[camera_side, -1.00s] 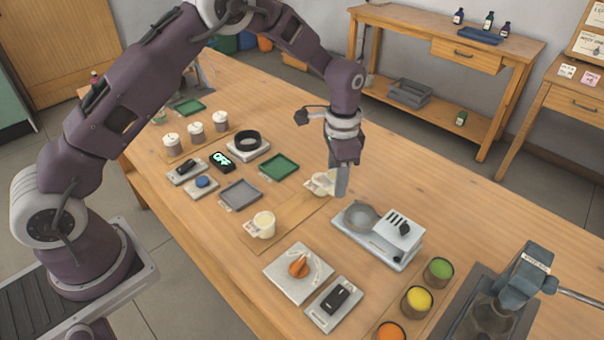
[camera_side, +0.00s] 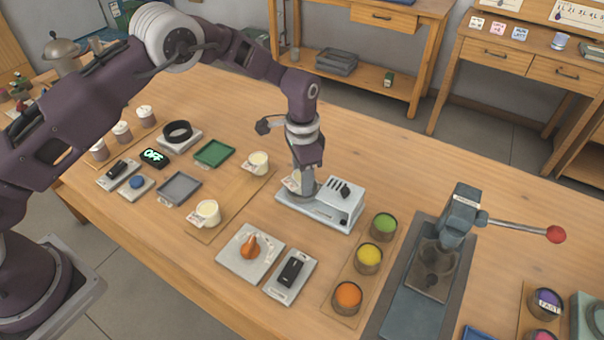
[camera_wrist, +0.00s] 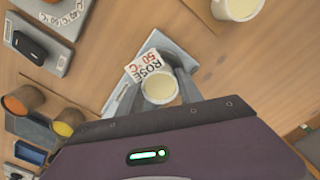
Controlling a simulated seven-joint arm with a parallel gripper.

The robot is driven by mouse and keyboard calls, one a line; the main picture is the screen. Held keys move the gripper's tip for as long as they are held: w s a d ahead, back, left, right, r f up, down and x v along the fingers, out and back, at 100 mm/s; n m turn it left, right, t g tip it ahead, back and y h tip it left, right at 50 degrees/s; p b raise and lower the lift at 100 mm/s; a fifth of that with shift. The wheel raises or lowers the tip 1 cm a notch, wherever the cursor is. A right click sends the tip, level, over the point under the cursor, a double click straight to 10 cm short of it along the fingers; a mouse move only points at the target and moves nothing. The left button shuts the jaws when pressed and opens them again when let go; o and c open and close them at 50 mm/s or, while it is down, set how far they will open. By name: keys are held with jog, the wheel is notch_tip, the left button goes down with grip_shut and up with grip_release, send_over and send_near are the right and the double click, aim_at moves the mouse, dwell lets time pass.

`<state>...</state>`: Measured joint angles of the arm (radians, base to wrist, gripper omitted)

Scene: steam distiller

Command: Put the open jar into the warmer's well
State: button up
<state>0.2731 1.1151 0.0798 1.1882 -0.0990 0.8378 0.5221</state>
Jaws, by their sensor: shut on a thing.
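My gripper (camera_side: 304,188) is shut on an open jar (camera_side: 292,181) with pale yellow contents. The wrist view shows the jar (camera_wrist: 160,86) upright between my fingers, with a label (camera_wrist: 150,64) reading "ROSE 50 °C". The light grey warmer (camera_side: 347,194) has a slotted block at its right. My gripper and the jar are over its left part, where they hide the well. I cannot tell whether the jar's base is inside the well or above it. Two similar jars stand on the brown mat (camera_side: 232,213), one near (camera_side: 208,212) and one farther back (camera_side: 259,161).
A dial unit (camera_side: 250,252) and a switch unit (camera_side: 291,272) stand in front of the warmer. Green (camera_side: 383,226), yellow (camera_side: 369,257) and orange (camera_side: 347,297) pots are to its right, then a lever press (camera_side: 455,222). The table behind the warmer is clear.

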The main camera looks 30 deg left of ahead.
jog(key=shift+s+a+f, duration=0.15)
jog(key=shift+s+f, duration=0.1)
jog(key=shift+f, duration=0.55)
jog(key=shift+s+a+f, duration=0.15)
jog(key=shift+s+f, duration=0.05)
jog(key=shift+f, duration=0.55)
dwell(0.9)
jog(key=o, duration=1.5)
jog(key=r, duration=1)
jog(key=shift+w+d, duration=0.2)
jog(key=shift+w, duration=0.15)
jog(key=s+a+r+n+t, duration=0.1)
jog(key=s+a+r, duration=0.1)
jog(key=s+r, duration=0.35)
jog(key=s+a+r+n+t, duration=0.1)
jog(key=s+a+r, duration=0.15)
jog(key=r, duration=0.65)
jog(key=s+a+r+n+t, duration=0.1)
jog(key=s+a+r+n, duration=0.2)
jog(key=r, duration=0.4)
jog(key=s+a+n+t, duration=0.1)
jog(key=s, duration=0.6)
jog(key=s+a+n, duration=0.1)
jog(key=s+a, duration=0.1)
jog(key=s, duration=0.6)
jog(key=s+a+n+t, duration=0.1)
jog(key=s, duration=0.7)
jog(key=shift+s+a+r+t, duration=0.15)
jog(key=shift+r+t, duration=0.15)
jog(key=shift+r, duration=0.1)
